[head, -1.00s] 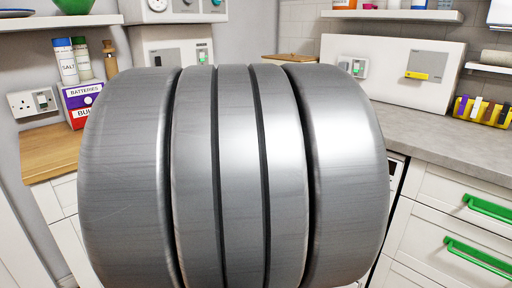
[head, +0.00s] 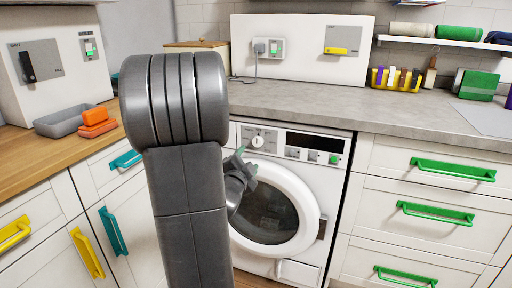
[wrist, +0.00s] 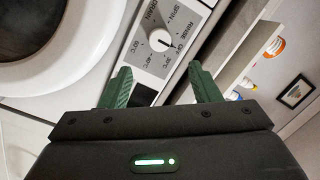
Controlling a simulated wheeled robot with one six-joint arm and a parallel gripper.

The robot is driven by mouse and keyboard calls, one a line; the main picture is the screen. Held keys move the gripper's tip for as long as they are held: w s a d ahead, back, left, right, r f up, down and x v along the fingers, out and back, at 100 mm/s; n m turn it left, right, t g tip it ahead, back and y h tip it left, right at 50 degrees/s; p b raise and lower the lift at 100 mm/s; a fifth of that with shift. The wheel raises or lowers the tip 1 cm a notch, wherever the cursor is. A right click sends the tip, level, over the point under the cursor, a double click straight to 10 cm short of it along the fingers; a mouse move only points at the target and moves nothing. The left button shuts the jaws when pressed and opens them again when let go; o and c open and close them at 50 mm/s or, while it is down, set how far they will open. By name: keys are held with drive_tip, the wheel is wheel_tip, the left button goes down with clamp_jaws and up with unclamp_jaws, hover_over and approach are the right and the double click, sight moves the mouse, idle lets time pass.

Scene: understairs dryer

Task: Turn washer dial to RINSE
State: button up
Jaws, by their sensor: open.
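The washing machine (head: 292,255) stands under the grey counter in the head view, its round door shut. Its white dial (head: 258,140) is at the upper left of the front panel. In the wrist view the dial (wrist: 160,40) is ringed by labels including DRAIN, SPIN, RINSE, OFF and temperatures. Its dark mark seems to point toward OFF; RINSE is the neighbouring label above. My gripper (wrist: 159,73) is open and empty, its green fingers spread just short of the dial, apparently not touching it. In the head view my gripper (head: 243,160) is partly hidden by my arm.
Green-handled drawers (head: 430,215) stand right of the washer. Teal- and yellow-handled cupboards (head: 110,225) are at the left. The grey counter (head: 400,110) is mostly clear.

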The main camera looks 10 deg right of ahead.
sight(257, 143)
drive_tip(key=b+x, duration=0.1)
drive_tip(key=x, duration=0.9)
drive_tip(key=shift+w+d, duration=0.15)
drive_tip(key=shift+w, duration=0.15)
drive_tip(key=c, duration=1)
drive_tip(key=shift+n, duration=0.3)
drive_tip(key=n+p, duration=0.4)
drive_tip(key=shift+r+n+g+p, duration=0.2)
drive_tip(key=shift+n+g+p, duration=0.1)
drive_tip(key=shift+f+n+g+p, duration=0.15)
drive_tip(key=shift+n+g+p, duration=0.15)
drive_tip(key=shift+n+p, duration=1.3)
